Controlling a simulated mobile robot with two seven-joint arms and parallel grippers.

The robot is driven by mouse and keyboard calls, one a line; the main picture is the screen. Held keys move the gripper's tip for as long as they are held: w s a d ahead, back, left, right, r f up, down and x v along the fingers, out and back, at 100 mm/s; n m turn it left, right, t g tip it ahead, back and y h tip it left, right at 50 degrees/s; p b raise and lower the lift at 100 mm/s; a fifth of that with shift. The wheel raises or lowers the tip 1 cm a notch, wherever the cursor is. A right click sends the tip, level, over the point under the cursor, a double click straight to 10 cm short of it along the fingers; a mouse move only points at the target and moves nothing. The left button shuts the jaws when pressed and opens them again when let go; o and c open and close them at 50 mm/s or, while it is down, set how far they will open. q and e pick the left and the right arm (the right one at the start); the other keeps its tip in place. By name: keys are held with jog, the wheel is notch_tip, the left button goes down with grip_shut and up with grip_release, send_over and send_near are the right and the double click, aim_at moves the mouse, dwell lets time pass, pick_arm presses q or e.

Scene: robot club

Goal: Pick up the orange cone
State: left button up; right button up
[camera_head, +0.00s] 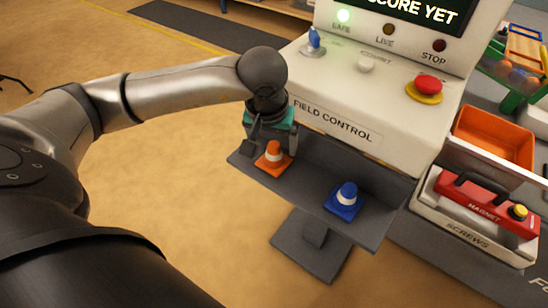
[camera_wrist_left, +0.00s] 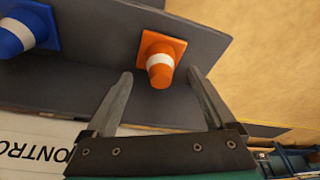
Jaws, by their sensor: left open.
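The orange cone (camera_head: 273,158) with a white band stands on the left part of the grey shelf (camera_head: 306,180) below the control panel. My left gripper (camera_head: 265,150) is right at it in the head view, its fingers pointing down. In the left wrist view the orange cone (camera_wrist_left: 161,58) lies just beyond the tips of the open left gripper (camera_wrist_left: 162,78), roughly between their lines. The fingers do not appear closed on it. The right gripper is not in view.
A blue cone (camera_head: 346,198) stands on the same shelf to the right. The field control panel (camera_head: 375,95), with a red button (camera_head: 429,86), rises behind the shelf. Open floor lies left.

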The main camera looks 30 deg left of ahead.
aim_at(273, 146)
pick_arm(q)
jog(key=shift+b+x, duration=0.35)
jog(key=shift+x, duration=1.2)
grip_shut()
jog(key=shift+r, duration=0.15)
